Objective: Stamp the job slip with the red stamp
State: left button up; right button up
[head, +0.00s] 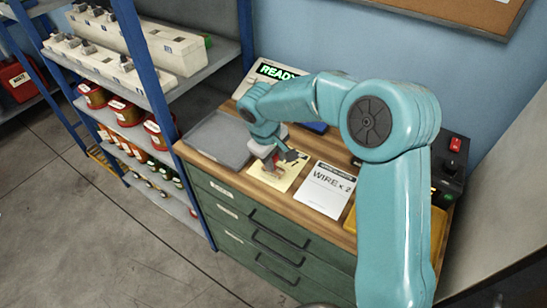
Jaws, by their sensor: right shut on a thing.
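My right gripper (280,158) reaches down over the cabinet's wooden top, its dark fingers shut on a small red thing (269,164), which looks like the red stamp. The gripper partly hides it. The pale yellow slip (284,180), which looks like the job slip, lies flat directly below. The red thing overlaps the slip in the picture; I cannot tell whether it touches the paper. My left gripper is not in view.
A white sheet reading "WIRE x 2" (326,190) lies right of the slip. A grey tray (215,140) is to the left. A "READY" sign (277,72) stands behind. A black box with a red switch (447,165) is at right. Shelves (190,80) stand left of the green drawer cabinet (235,218).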

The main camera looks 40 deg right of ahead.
jog(key=shift+d+p+v, duration=0.25)
jog(key=shift+p+v, duration=0.6)
jog(key=shift+v, duration=0.3)
jog(key=shift+d+p+v, duration=0.25)
jog(key=shift+p+v, duration=0.65)
jog(key=shift+v, duration=0.25)
jog(key=shift+d+p+v, duration=0.2)
jog(key=shift+p+v, duration=0.65)
jog(key=shift+v, duration=0.3)
jog(key=shift+w+r, duration=0.1)
jog(key=shift+r, duration=0.05)
